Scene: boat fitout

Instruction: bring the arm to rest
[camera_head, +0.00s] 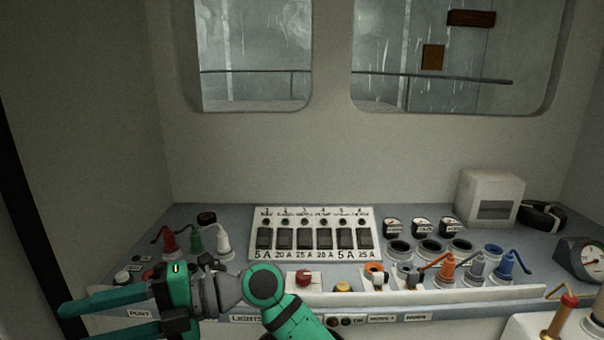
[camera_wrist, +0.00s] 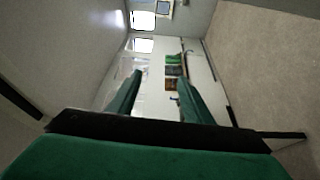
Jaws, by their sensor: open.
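My gripper (camera_head: 108,315) is at the lower left of the head view, pointing left, with its two green fingers spread apart and nothing between them. It is in front of the left part of the console, above or near the PORT label; the exact gap cannot be told. My green arm enters from the bottom of the head view and bends left. In the wrist view my gripper (camera_wrist: 158,100) also shows open, its fingers framing a distant white wall with small coloured items.
The console (camera_head: 400,215) carries a breaker panel (camera_head: 314,234), plugs on the left (camera_head: 195,240) and several coloured connectors (camera_head: 475,266) on the right. A white box (camera_head: 490,198) and a gauge (camera_head: 580,258) stand at the right. Free air lies above the console, below the windows.

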